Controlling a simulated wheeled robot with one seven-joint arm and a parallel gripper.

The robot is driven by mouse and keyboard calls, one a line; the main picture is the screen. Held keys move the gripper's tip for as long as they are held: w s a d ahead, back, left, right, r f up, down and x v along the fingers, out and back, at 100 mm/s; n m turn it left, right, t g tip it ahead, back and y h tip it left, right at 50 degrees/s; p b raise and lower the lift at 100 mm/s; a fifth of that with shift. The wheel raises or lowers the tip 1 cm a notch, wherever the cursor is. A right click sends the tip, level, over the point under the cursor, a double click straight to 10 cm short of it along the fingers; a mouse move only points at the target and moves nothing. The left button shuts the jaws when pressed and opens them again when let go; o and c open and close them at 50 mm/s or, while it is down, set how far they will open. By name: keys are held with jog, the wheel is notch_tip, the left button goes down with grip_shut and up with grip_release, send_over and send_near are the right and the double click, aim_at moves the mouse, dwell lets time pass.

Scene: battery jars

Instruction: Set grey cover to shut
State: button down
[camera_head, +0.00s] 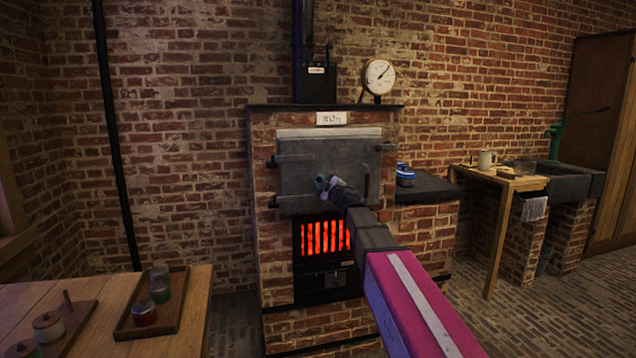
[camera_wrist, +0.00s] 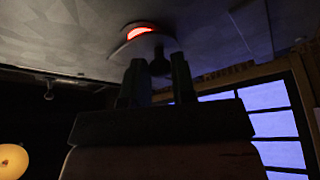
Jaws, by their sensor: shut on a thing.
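A grey metal door (camera_head: 300,165) stands on the front of the brick furnace. In the wrist view, a small rounded grey cover (camera_wrist: 128,49) sits on its grey face. A red glowing crescent (camera_wrist: 140,32) shows at the cover's edge, so the opening behind it is partly uncovered. My gripper (camera_head: 326,184) is at the lower middle of the door. In the wrist view, my gripper (camera_wrist: 160,68) has its two fingers on either side of a small dark knob (camera_wrist: 160,62) at the cover and is shut on it. In the head view, my gripper and arm hide the cover.
Red-hot bars (camera_head: 325,237) glow below the door. A dark ledge with a blue jar (camera_head: 405,175) stands right of the furnace. A wooden table (camera_head: 185,310) with a tray of jars is at the lower left. A side table (camera_head: 500,180) and sink stand right.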

jog(key=shift+w+d+n+g, duration=0.15)
jog(key=shift+d+n+g, duration=0.3)
jog(key=shift+n, duration=0.65)
jog(key=shift+w+d+n+g, duration=0.1)
jog(key=shift+d+n+g, duration=0.3)
jog(key=shift+n, duration=0.7)
jog(key=shift+d, duration=0.1)
jog(key=c, duration=0.9)
grip_release()
jog(key=shift+c, duration=0.2)
jog(key=v, duration=1)
jog(key=shift+s+d, duration=0.25)
jog(key=shift+s, duration=0.1)
jog(key=shift+f, duration=0.15)
